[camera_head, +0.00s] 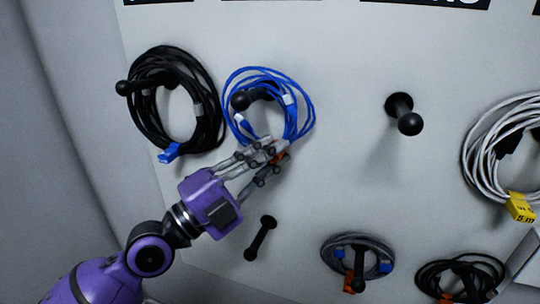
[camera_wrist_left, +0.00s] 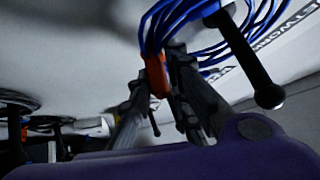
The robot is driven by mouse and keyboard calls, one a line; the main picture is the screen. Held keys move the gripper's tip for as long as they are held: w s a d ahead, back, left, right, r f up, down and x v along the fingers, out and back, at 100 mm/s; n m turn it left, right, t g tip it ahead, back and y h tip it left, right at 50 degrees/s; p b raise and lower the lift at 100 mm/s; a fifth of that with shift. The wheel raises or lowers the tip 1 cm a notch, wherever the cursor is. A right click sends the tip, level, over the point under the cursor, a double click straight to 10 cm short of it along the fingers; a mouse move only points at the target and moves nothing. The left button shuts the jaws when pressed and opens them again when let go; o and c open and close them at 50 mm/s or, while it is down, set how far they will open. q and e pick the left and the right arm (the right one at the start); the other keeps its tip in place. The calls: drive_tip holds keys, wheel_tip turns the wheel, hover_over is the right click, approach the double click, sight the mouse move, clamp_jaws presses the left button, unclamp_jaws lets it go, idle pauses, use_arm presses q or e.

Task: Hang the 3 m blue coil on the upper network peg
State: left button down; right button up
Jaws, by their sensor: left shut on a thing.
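The blue coil (camera_head: 305,110) is at the wall around a black upper peg (camera_head: 240,101), whose knob shows inside the loop. The coil's top strands pass above the peg; I cannot tell whether they touch it. My left gripper (camera_head: 275,153) is shut on the coil's lower end, at its orange tag. In the left wrist view, the orange tag (camera_wrist_left: 157,76) is between the fingers (camera_wrist_left: 158,97), blue strands (camera_wrist_left: 155,30) rise from it, and the peg (camera_wrist_left: 245,60) sticks out beside them. The length print is not readable. My right gripper is not in view.
A black coil (camera_head: 206,110) hangs close on the left. An empty peg (camera_head: 409,122) is on the right, and a white coil (camera_head: 475,150) with a yellow tag beyond it. Below are an empty peg (camera_head: 261,238), a grey coil (camera_head: 330,243) and another black coil (camera_head: 430,275).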

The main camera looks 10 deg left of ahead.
use_arm(q)
drive_tip(key=c, duration=1.6)
unclamp_jaws()
drive_tip(key=shift+f, duration=0.1)
drive_tip(key=shift+o, duration=0.2)
drive_tip(key=v, duration=1.2)
